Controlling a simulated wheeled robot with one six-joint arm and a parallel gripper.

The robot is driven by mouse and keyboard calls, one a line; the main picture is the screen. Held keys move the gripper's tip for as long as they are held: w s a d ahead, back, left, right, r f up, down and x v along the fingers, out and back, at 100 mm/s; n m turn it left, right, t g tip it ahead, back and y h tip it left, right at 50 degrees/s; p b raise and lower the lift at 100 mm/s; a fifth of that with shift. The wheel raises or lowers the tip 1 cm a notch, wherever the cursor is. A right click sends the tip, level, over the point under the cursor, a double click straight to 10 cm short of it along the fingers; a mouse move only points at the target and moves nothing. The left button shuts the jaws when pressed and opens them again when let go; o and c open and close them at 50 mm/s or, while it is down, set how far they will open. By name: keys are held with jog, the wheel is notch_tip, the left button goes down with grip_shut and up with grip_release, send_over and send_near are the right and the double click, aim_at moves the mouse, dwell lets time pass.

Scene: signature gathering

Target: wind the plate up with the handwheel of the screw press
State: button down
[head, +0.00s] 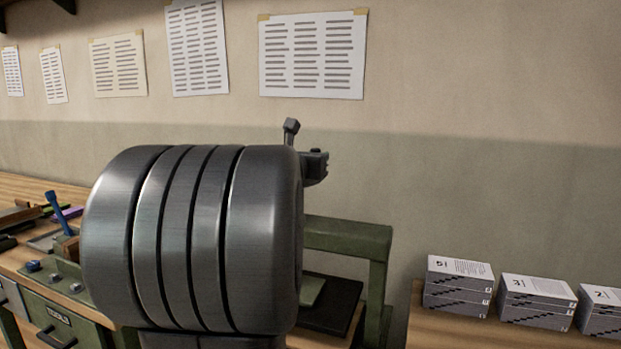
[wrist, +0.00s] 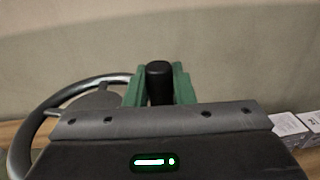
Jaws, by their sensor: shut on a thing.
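The screw press has an olive-green frame (head: 350,236), seen in the head view behind my large grey arm link, which hides most of it. A dark flat slab (head: 335,305) shows low inside the frame. The dark handwheel (wrist: 22,140) is at the left in the wrist view, with part of its rim and hub showing. My gripper (wrist: 158,88) has its green fingers on both sides of an upright black handle (wrist: 159,70) and is shut on it. The gripper body hides the lower part of the handle and the near side of the wheel.
Stacks of printed sheets (head: 458,285) stand on a wooden surface at the right. A green bench (head: 50,322) with a drawer and small tools is at the left. Printed pages (head: 312,55) hang on the wall behind. The wall area at the upper right is clear.

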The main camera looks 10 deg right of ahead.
jog(key=n+y+b, duration=0.1)
jog(key=b, duration=0.1)
jog(key=w+d+t+y+b, duration=0.1)
jog(key=b, duration=0.2)
jog(key=shift+d+f+n+t, duration=0.15)
jog(key=shift+f+n+t, duration=0.15)
jog(key=shift+f+n, duration=0.1)
jog(key=n+y+b, duration=0.1)
jog(key=w+t+y+b, duration=0.1)
jog(key=y+b, duration=0.1)
jog(key=shift+w+d+r+n, duration=0.1)
jog(key=shift+d+r+n, duration=0.05)
jog(key=shift+d+n, duration=0.25)
jog(key=shift+w+d+r+n+t+y+b, duration=0.15)
jog(key=shift+w+n+t+y+b, duration=0.1)
jog(key=shift+w+n+y+b, duration=0.3)
jog(key=shift+w+d+r+n+t+y+b, duration=0.15)
jog(key=shift+w+n+t+y+b, duration=0.15)
jog(key=shift+y+b, duration=0.4)
jog(key=shift+w+d+n+y, duration=0.1)
jog(key=shift+w+n+y, duration=0.2)
jog(key=shift+n+y, duration=0.55)
jog(key=shift+y, duration=0.3)
jog(key=c, duration=1.3)
grip_release()
jog(key=shift+w, duration=0.1)
